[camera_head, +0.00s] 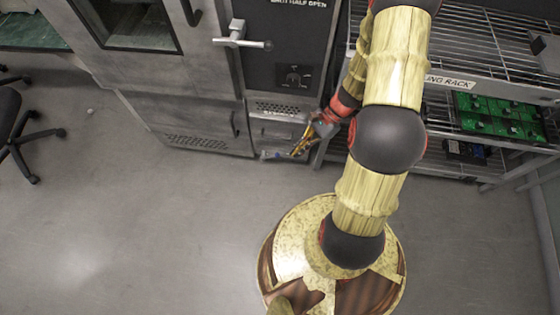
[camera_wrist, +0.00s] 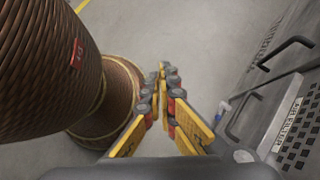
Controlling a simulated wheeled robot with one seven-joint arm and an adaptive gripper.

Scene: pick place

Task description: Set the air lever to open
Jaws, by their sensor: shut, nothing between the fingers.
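My gripper (camera_head: 298,150) has yellow fingers and hangs low in front of the cabinet's lower right part. In the wrist view its fingertips (camera_wrist: 162,70) meet, with nothing seen between them. A small blue and white fitting (camera_head: 271,155) sits low on the cabinet front, just left of my gripper. It also shows in the wrist view (camera_wrist: 224,107), right of the fingers and apart from them. A silver lever handle (camera_head: 242,42) sticks out higher up, beside a dark panel. I cannot tell for certain which of these is the air lever, nor read its setting.
The grey cabinet (camera_head: 185,112) has black bar handles (camera_wrist: 286,52) that stick out. A wire rack (camera_head: 470,82) with green circuit boards (camera_head: 498,108) stands at the right. A black chair (camera_head: 18,130) is at the far left. The floor (camera_head: 130,220) in front is clear.

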